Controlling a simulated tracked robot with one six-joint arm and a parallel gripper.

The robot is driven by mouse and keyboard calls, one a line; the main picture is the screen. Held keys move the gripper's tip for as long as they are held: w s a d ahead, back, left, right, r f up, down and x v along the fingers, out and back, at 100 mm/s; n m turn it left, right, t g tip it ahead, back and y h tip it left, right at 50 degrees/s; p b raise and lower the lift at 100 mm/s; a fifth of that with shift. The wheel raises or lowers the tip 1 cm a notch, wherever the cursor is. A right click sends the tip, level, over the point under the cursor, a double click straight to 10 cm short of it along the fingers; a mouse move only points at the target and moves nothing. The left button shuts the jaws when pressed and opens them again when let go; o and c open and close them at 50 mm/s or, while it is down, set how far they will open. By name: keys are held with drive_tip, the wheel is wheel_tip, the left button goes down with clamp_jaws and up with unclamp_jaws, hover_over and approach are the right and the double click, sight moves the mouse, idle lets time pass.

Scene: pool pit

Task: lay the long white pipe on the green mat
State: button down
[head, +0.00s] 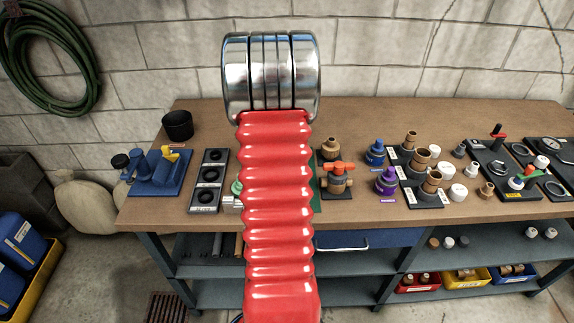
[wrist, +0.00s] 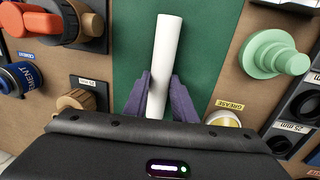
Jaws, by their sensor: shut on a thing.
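The long white pipe (wrist: 166,50) is between the two purple fingers of my gripper (wrist: 160,98) in the wrist view. My gripper is shut on it near its lower part, and the pipe points up the picture. The green mat (wrist: 205,60) lies behind and below the pipe, which lines up with the mat's length. I cannot tell whether the pipe touches the mat. In the head view my red arm covers the gripper and pipe, and only a strip of the mat (head: 316,197) shows.
In the wrist view, a green stepped fitting (wrist: 274,54) and a grease tin (wrist: 222,119) stand right of the mat. A brown fitting (wrist: 76,101) and a blue cement can (wrist: 22,77) stand left. The workbench (head: 360,115) carries many other fittings.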

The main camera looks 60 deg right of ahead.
drive_tip(key=shift+f, duration=0.4)
drive_tip(key=c, duration=1.7)
unclamp_jaws()
drive_tip(key=shift+s+a+f, duration=0.1)
drive_tip(key=shift+f, duration=0.05)
drive_tip(key=shift+c, duration=0.2)
wheel_tip(320, 180, up, 13)
drive_tip(key=w, duration=0.2)
drive_tip(key=shift+a, duration=0.35)
